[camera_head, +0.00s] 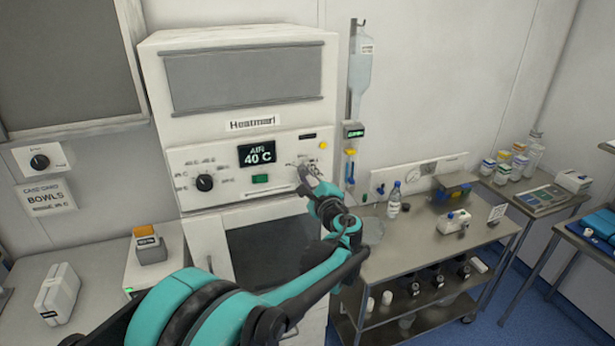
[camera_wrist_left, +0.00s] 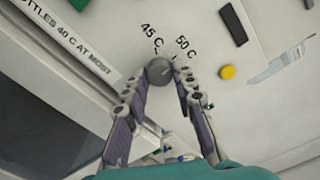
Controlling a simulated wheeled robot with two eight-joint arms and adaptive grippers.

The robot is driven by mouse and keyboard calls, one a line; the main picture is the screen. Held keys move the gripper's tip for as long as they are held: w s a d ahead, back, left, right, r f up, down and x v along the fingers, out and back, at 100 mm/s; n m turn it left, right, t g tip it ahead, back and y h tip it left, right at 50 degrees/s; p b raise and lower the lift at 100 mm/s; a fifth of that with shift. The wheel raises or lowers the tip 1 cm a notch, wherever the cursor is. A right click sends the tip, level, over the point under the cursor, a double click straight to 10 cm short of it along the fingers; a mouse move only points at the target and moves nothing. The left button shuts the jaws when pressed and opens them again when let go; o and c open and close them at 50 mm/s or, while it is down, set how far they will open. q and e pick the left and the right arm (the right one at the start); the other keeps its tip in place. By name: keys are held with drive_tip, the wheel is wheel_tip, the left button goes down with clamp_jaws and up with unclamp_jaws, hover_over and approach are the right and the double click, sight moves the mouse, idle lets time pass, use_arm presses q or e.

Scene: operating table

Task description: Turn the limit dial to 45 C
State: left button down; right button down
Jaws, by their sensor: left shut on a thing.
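The limit dial, a round grey knob (camera_wrist_left: 158,71), shows in the left wrist view with "45 C" and "50 C" printed beside it. Where its pointer stands I cannot tell. My left gripper (camera_wrist_left: 160,77) is shut on this dial, a finger on either side. In the head view my left gripper (camera_head: 306,174) is at the right part of the white warming cabinet's panel (camera_head: 230,200) and hides most of the dial. The cabinet's display (camera_head: 257,154) reads "AIR 40 C". My right gripper is not in view.
A black dial (camera_head: 204,183) and a green button (camera_head: 260,179) are on the same panel. A yellow button (camera_head: 322,145) is close above the gripper. A steel trolley (camera_head: 410,245) with bottles stands to the right. An infusion bag (camera_head: 361,65) hangs beside the cabinet.

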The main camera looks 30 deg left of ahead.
use_arm(q)
drive_tip(key=n, duration=1.1)
drive_tip(key=shift+n, duration=0.5)
drive_tip(key=c, duration=1.2)
unclamp_jaws()
drive_tip(key=v, duration=1.2)
drive_tip(key=shift+s, duration=0.15)
